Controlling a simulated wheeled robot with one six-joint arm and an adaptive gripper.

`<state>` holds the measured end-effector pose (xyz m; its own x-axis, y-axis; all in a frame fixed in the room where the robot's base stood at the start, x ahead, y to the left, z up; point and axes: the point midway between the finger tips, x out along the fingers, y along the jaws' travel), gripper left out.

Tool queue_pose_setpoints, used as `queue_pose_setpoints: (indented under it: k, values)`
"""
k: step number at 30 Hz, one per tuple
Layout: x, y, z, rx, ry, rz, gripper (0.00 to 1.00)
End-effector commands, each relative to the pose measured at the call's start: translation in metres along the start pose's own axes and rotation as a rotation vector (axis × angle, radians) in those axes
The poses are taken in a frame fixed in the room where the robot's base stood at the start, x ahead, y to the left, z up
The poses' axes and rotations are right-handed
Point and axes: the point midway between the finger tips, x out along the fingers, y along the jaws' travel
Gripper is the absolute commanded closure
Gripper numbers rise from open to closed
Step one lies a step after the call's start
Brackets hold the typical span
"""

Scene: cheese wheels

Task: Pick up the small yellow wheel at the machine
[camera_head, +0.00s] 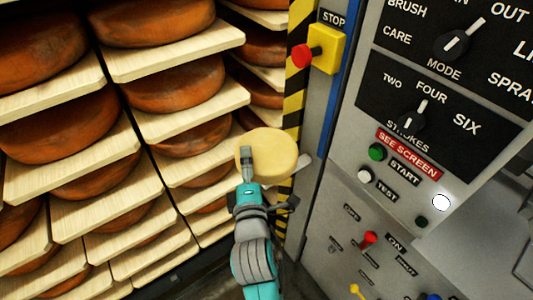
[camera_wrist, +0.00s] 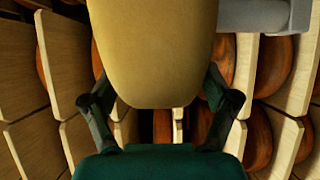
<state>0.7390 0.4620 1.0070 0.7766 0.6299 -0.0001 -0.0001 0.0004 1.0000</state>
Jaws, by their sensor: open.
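The small yellow wheel (camera_head: 274,152) is pale and round. In the head view it is beside the machine, at the end of my gripper (camera_head: 246,163). In the wrist view the yellow wheel (camera_wrist: 152,50) fills the upper middle, and the fingers of my gripper (camera_wrist: 158,100) stand on either side of it, spread apart. Whether the fingers touch the wheel cannot be told. The machine (camera_head: 340,200) is a grey panel on the right with knobs, labels and buttons. The wheel's far side is out of the wrist view.
Wooden shelf boards (camera_head: 175,35) with large orange-brown cheese wheels (camera_head: 175,85) fill the left. A black-and-yellow striped post (camera_head: 294,100) and a red stop button (camera_head: 303,56) on a yellow box stand close to the wheel. A grey bar (camera_wrist: 262,15) lies right of the wheel.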

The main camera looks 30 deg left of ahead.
Motion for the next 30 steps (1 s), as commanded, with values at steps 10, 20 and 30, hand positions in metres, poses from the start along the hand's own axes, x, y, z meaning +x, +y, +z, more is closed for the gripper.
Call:
queue_pose_setpoints:
  k: [10,20,30]
  values:
    - [0.0036,0.0000,-0.0001,0.000,0.000,0.000,0.26]
    - [0.0035,-0.0001,-0.0002,0.000,0.000,0.000,1.00]
    - [0.0036,0.0078,-0.0002,0.000,0.001,0.007,1.00]
